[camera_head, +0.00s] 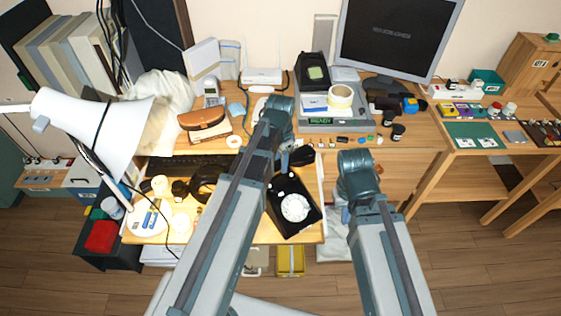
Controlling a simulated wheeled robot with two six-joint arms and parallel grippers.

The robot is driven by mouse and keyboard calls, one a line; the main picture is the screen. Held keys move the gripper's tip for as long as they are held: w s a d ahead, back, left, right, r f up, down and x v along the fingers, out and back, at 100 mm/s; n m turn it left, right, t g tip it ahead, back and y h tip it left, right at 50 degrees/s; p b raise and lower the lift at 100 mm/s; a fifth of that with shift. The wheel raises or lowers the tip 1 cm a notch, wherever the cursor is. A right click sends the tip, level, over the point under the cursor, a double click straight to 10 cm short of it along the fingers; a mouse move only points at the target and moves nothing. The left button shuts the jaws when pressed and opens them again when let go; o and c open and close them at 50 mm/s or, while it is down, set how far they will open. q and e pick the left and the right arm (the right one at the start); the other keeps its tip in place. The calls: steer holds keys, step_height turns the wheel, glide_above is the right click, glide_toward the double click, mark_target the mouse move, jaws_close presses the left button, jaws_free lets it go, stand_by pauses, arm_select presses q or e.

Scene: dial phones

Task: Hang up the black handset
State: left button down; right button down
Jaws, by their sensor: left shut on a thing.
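The black dial phone (279,186) with its white round dial (295,207) sits on the pull-out shelf in front of the desk, right of my left arm. The black handset (301,155) is above and behind the phone body, apart from the dial. My left gripper (285,161) points down beside it and is shut on it; the wrist and forearm cover much of the grip. My right arm's wrist shows to the right of the phone, and its gripper is hidden beneath it.
A white lamp (95,115) leans in at the left. A tray with a tape roll (341,97) and a monitor (398,35) stand behind. Small items lie along the desk edge. A black coiled thing (204,182) and round items crowd the shelf's left. A side table (480,140) stands right.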

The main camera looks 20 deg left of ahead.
arm_select(q)
steer(key=shift+f, duration=0.1)
steer(key=shift+f+b, duration=2.55)
steer(key=shift+b, duration=0.15)
steer(key=shift+f+b, duration=1.1)
steer(key=shift+c, duration=2.1)
jaws_free()
steer(key=shift+r, duration=0.2)
step_height(320, 180, up, 14)
steer(key=p, duration=1.4)
steer(key=shift+f, duration=0.2)
